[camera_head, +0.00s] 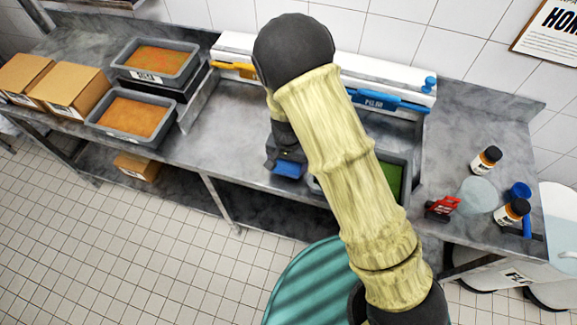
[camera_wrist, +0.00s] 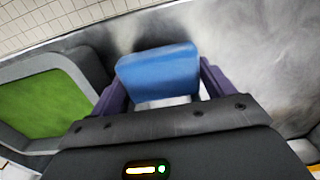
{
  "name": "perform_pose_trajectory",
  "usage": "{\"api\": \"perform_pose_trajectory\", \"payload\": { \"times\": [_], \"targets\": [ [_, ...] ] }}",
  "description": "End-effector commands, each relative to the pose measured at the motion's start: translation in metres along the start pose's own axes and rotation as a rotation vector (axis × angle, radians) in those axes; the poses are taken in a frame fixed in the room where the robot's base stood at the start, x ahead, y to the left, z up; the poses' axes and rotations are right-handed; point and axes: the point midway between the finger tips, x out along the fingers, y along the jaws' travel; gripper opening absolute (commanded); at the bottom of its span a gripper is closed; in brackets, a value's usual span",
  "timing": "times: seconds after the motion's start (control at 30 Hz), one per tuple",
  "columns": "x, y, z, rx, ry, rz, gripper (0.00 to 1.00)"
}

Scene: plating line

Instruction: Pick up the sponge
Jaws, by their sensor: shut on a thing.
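The sponge is a blue block. In the wrist view the sponge (camera_wrist: 158,73) sits between the two dark fingers of my gripper (camera_wrist: 160,85), which is shut on it. In the head view the sponge (camera_head: 288,169) shows below my gripper (camera_head: 286,162), over the grey counter near its front edge. I cannot tell whether the sponge touches the counter. My arm hides part of the counter's middle.
A grey tub with green contents (camera_wrist: 45,105) is close beside my gripper. Tubs with orange contents (camera_head: 136,114) and cardboard boxes (camera_head: 70,88) stand at left. Bottles (camera_head: 486,160) and a red-black item (camera_head: 442,207) stand at right. The counter (camera_head: 225,140) left of my gripper is clear.

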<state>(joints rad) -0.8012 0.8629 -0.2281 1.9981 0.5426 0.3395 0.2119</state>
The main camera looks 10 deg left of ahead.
Motion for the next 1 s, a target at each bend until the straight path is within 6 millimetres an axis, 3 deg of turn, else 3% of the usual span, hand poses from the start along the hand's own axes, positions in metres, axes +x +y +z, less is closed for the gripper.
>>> {"api": "perform_pose_trajectory", "payload": {
  "times": [0.3, 1.0],
  "targets": [
    [-0.05, -0.003, 0.001, -0.002, 0.003, -0.003, 0.6],
    [-0.046, -0.162, 0.067, -0.003, 0.002, -0.001, 0.6]
  ]
}}
